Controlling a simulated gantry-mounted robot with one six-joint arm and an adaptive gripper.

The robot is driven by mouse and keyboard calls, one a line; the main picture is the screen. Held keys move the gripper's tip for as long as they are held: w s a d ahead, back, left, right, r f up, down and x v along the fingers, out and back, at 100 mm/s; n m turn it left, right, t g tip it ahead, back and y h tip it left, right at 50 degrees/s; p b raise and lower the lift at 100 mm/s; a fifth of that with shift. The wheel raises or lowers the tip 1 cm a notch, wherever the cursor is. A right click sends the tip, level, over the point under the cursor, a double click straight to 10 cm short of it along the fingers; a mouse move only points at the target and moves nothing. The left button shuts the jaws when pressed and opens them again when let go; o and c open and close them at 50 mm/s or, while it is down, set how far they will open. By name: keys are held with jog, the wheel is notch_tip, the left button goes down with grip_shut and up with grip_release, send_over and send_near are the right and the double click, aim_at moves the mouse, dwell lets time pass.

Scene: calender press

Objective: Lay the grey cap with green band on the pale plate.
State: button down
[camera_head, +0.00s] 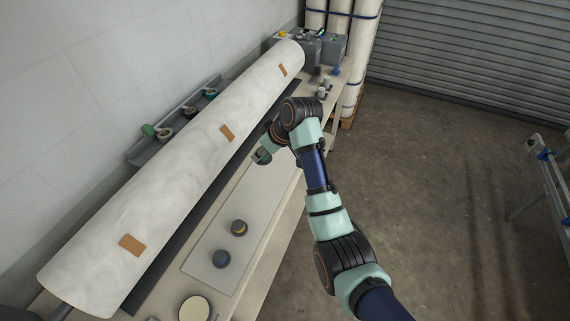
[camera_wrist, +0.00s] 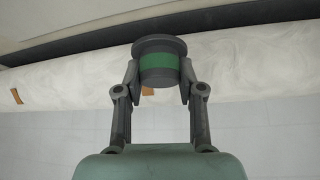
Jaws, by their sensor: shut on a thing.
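The grey cap with green band (camera_wrist: 160,62) is between the two fingers of my gripper (camera_wrist: 160,80), which is shut on it. In the head view the cap (camera_head: 262,157) shows small at the end of my arm, above the far part of the bench beside the roll. The pale plate (camera_head: 254,220) is a long flat rectangle on the bench. It bears a grey cap with a yellow band (camera_head: 239,228) and a dark grey-blue cap (camera_head: 221,259) on its near half. My arm partly hides the plate's far end.
A long white roll (camera_head: 185,175) lies along the left of the bench. Behind it a rack (camera_head: 165,138) holds several round pieces. A round cream disc (camera_head: 194,309) lies at the near end. Small items (camera_head: 322,85) and grey boxes stand at the far end.

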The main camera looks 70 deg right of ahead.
aim_at(262, 193)
jog(key=shift+a+f, duration=0.1)
jog(key=shift+f, duration=0.1)
notch_tip(262, 193, down, 20)
jog(key=b, duration=0.3)
jog(key=shift+w+r, duration=0.1)
jog(key=shift+r, duration=0.1)
jog(key=c, duration=0.7)
grip_release()
jog(key=shift+a+f, duration=0.1)
jog(key=shift+f, duration=0.05)
jog(key=shift+r, duration=0.35)
jog(key=p+v, duration=0.3)
jog(key=v, duration=0.8)
jog(key=shift+s+a+r, duration=0.1)
jog(key=shift+s+r, duration=0.1)
jog(key=shift+s, duration=0.1)
